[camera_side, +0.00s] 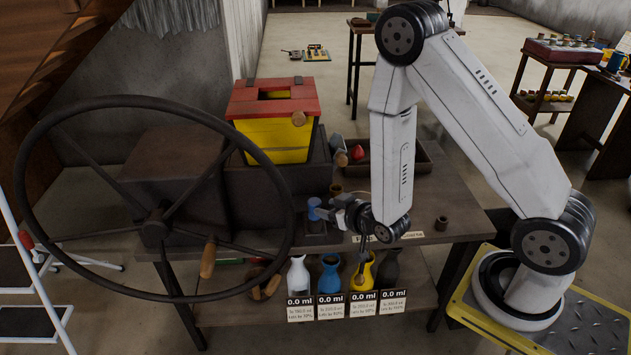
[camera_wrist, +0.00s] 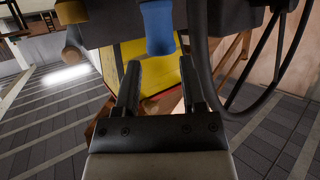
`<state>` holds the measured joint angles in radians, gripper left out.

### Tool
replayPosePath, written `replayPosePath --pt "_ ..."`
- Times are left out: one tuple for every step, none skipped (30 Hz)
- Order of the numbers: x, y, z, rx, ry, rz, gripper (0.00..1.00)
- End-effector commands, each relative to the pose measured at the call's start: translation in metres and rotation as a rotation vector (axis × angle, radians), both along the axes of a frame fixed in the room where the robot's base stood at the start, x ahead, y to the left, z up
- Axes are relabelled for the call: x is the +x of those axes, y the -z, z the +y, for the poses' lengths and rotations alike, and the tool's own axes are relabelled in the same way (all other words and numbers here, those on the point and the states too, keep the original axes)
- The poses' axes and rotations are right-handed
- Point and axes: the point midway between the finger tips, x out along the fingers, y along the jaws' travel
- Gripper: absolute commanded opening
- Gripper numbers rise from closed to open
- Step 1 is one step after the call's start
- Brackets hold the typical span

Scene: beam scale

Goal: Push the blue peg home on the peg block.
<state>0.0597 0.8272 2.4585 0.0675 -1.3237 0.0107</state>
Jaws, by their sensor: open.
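The blue peg (camera_side: 314,208) stands upright on the dark peg block (camera_side: 316,228) on the bench. My gripper (camera_side: 327,212) is just to the right of the peg in the side view, near its height. In the wrist view my gripper (camera_wrist: 160,75) is open, with its two dark fingers apart and nothing between them. The blue peg (camera_wrist: 158,28) hangs into the top of that view, beyond the fingertips and roughly in line with the gap. I cannot tell whether a finger touches it. How deep the peg sits in the block is unclear.
A large dark handwheel (camera_side: 155,225) stands left of the block. A yellow box with a red lid (camera_side: 273,120) is behind it. Several bottles (camera_side: 329,275) stand on the shelf below.

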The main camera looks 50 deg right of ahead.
Motion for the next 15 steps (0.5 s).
replayPosePath --pt "0.004 0.002 -0.001 0.000 0.000 -0.001 0.52" --pt "0.006 0.003 -0.001 0.000 0.000 0.000 0.52" --pt "0.009 0.004 -0.001 0.000 0.000 0.001 0.52" --pt "0.011 0.005 -0.002 0.000 0.000 0.001 0.52" --pt "0.013 0.006 -0.002 0.000 0.000 0.001 0.52" --pt "0.015 0.007 -0.002 0.000 0.000 0.001 0.52" --pt "0.016 0.007 -0.002 0.000 0.000 0.001 0.52" --pt "0.017 0.008 -0.002 0.000 0.000 0.001 0.52" --pt "0.019 0.008 -0.003 0.000 0.000 0.001 0.52" --pt "0.019 0.008 -0.003 0.000 0.000 0.001 0.52" --pt "0.019 0.008 -0.002 0.000 0.000 0.002 0.52" --pt "0.019 0.008 -0.002 0.000 0.000 0.002 0.52" --pt "0.019 0.008 -0.002 0.000 0.000 0.002 0.52" --pt "0.019 0.008 -0.003 0.000 0.000 0.002 0.52" --pt "0.020 0.008 -0.003 0.000 0.000 0.002 0.52"
